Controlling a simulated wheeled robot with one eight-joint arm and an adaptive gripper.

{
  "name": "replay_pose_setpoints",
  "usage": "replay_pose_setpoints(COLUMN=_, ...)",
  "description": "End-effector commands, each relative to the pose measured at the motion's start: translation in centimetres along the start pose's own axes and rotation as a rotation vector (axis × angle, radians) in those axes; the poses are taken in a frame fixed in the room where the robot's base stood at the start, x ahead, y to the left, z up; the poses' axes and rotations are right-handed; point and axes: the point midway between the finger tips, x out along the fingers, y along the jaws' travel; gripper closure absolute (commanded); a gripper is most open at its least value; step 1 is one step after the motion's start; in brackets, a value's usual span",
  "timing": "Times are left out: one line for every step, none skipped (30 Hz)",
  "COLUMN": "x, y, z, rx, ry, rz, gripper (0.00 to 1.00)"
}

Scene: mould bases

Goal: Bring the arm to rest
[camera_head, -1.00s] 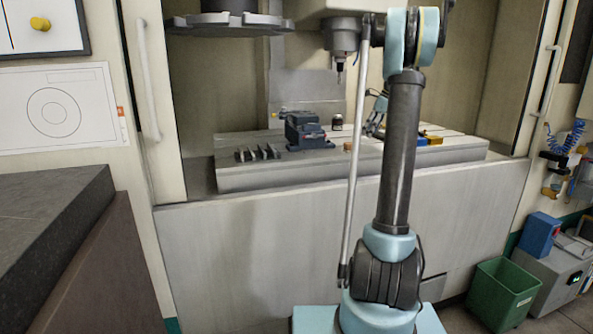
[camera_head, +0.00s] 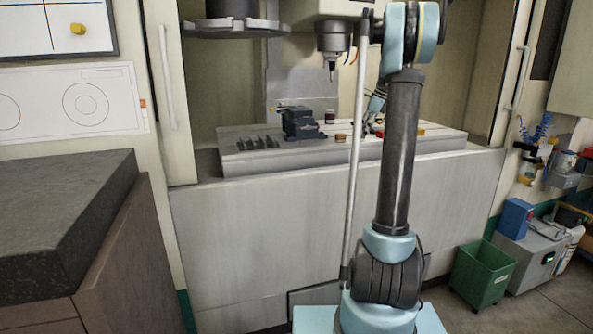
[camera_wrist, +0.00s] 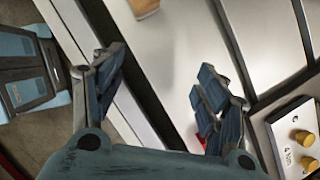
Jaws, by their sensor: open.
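My arm stands upright in the right half of the head view, with its upper links folded over toward the machine. My gripper (camera_head: 373,112) shows only in part behind the arm, over the right part of the machine table (camera_head: 240,168). In the wrist view my gripper (camera_wrist: 163,72) has its two fingers spread wide apart. Nothing is between them but pale surface behind. A small red thing (camera_wrist: 202,131) shows partly behind the right finger.
A dark blue vise (camera_head: 300,124), black blocks (camera_head: 258,143) and a small brown cylinder (camera_head: 341,137) sit on the machine table. The spindle (camera_head: 333,42) hangs above. A dark counter (camera_head: 65,205) is at left. A green bin (camera_head: 483,273) and blue box (camera_head: 515,218) are at right.

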Motion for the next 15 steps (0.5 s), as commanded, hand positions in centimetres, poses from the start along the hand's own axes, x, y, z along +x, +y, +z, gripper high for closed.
replay_pose_setpoints(x=-0.2, y=0.8, z=0.0, rx=-0.017, ry=0.004, rz=-0.001, gripper=0.33)
replay_pose_setpoints(x=-0.3, y=1.1, z=0.0, rx=-0.031, ry=0.006, rz=-0.001, gripper=0.33)
replay_pose_setpoints(x=-0.4, y=1.6, z=0.1, rx=-0.047, ry=0.008, rz=-0.002, gripper=0.33)
replay_pose_setpoints(x=-0.4, y=2.1, z=0.1, rx=-0.061, ry=0.011, rz=-0.002, gripper=0.33)
replay_pose_setpoints(x=-0.5, y=2.5, z=0.1, rx=-0.075, ry=0.013, rz=-0.003, gripper=0.33)
replay_pose_setpoints(x=-0.5, y=3.0, z=0.1, rx=-0.094, ry=0.016, rz=-0.004, gripper=0.33)
replay_pose_setpoints(x=-0.6, y=3.5, z=0.1, rx=-0.110, ry=0.019, rz=-0.004, gripper=0.33)
replay_pose_setpoints(x=-0.6, y=3.9, z=0.1, rx=-0.125, ry=0.022, rz=-0.004, gripper=0.33)
replay_pose_setpoints(x=-0.7, y=4.6, z=0.2, rx=-0.149, ry=0.027, rz=-0.005, gripper=0.33)
replay_pose_setpoints(x=-0.7, y=5.2, z=0.2, rx=-0.167, ry=0.030, rz=-0.005, gripper=0.33)
replay_pose_setpoints(x=-0.7, y=5.8, z=0.2, rx=-0.189, ry=0.034, rz=-0.005, gripper=0.33)
replay_pose_setpoints(x=-0.8, y=6.7, z=0.3, rx=-0.219, ry=0.039, rz=-0.005, gripper=0.33)
replay_pose_setpoints(x=-0.8, y=7.4, z=0.3, rx=-0.244, ry=0.043, rz=-0.005, gripper=0.33)
replay_pose_setpoints(x=-0.8, y=8.3, z=0.3, rx=-0.272, ry=0.048, rz=-0.005, gripper=0.33)
replay_pose_setpoints(x=-0.8, y=9.5, z=0.2, rx=-0.312, ry=0.056, rz=-0.005, gripper=0.33)
